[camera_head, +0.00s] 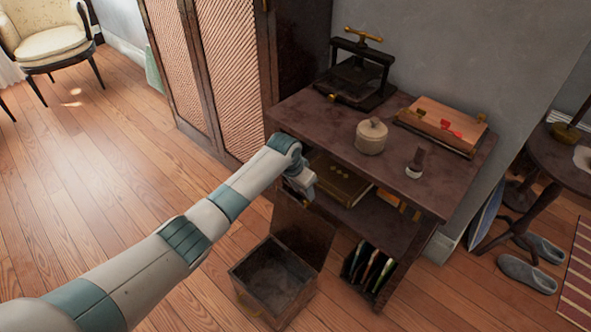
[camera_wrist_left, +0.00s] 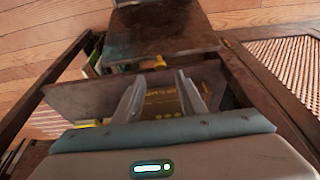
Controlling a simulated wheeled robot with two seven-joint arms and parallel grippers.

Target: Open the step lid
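The step (camera_head: 262,292) is a dark wooden box on the floor in front of the table. Its lid (camera_head: 305,228) stands raised at the box's back side, and the hollow inside shows empty. My left gripper (camera_head: 302,192) is above the raised lid, beside the table's lower shelf. In the left wrist view the two fingers (camera_wrist_left: 161,95) are spread apart with nothing held between them. A dark wooden panel, which looks like the lid (camera_wrist_left: 160,32), shows beyond the fingertips there. I cannot tell whether a finger touches it. My right gripper is in neither view.
Floor to the left is clear.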

